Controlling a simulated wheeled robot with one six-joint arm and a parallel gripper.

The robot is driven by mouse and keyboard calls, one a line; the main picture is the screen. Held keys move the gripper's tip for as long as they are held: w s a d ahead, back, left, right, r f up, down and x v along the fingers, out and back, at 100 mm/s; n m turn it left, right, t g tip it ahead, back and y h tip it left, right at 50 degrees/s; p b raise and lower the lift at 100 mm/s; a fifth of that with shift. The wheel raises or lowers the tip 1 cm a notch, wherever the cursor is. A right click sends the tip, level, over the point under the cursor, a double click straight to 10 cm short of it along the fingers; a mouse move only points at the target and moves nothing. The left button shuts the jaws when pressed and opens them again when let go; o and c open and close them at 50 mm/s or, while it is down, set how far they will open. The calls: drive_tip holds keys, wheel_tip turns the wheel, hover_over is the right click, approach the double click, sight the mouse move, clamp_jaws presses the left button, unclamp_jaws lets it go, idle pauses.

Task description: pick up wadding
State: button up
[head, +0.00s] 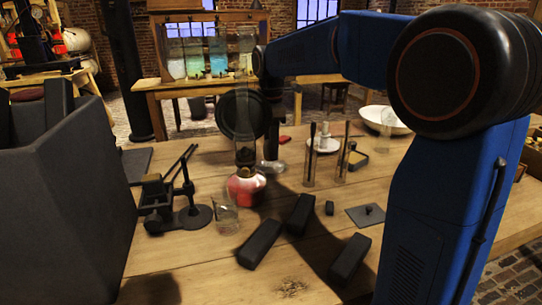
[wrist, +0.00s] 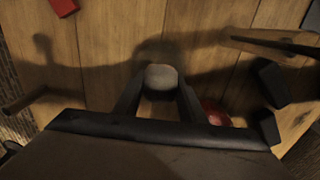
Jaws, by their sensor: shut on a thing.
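My gripper (wrist: 160,82) points down over the wooden table, with its two dark fingers on either side of a small greyish, rounded piece (wrist: 161,76). It is shut on this piece, which I take to be the wadding, though its texture is too dim to confirm. In the head view my gripper (head: 271,150) is dark and partly hidden behind a red-based oil lamp (head: 245,188) with a glass chimney. The lamp's red base (wrist: 215,112) shows to the right of the fingers in the wrist view.
Dark blocks (head: 260,243) lie on the table in front. A black stand (head: 193,212) and a small glass (head: 227,217) are at left. Tall glass tubes (head: 311,160) stand at right. A red block (head: 284,139) lies behind. A large dark box (head: 65,200) is at far left.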

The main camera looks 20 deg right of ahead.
wheel_tip(320, 180, up, 15)
drive_tip(key=shift+f, duration=0.2)
drive_tip(key=shift+o, duration=0.7)
